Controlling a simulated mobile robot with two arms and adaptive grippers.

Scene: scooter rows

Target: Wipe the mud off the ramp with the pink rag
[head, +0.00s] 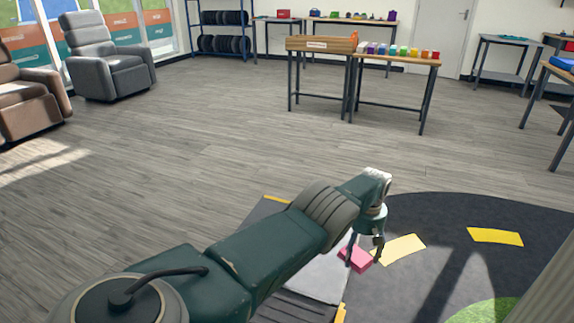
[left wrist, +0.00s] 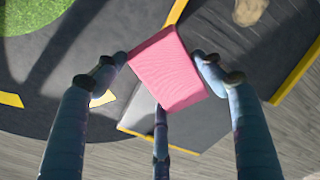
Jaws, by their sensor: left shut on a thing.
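My left gripper (head: 363,248) is shut on the pink rag (head: 355,259), a folded block-like pad. In the left wrist view the rag (left wrist: 170,68) sits between the fingers. The ramp (head: 322,273) is grey with yellow edge strips and lies partly behind my left arm in the head view. In the left wrist view the ramp (left wrist: 262,62) shows a tan-brown mud patch (left wrist: 249,11) near the top edge, away from the rag. No mud shows in the head view. I cannot tell whether the rag touches the ramp. My right gripper is not in view.
A dark round mat (head: 440,225) with yellow dashes and a green patch (head: 485,311) lies right of the ramp. Tables (head: 395,61) with small coloured items stand farther back. Armchairs (head: 107,62) are at the left. The wooden floor between is clear.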

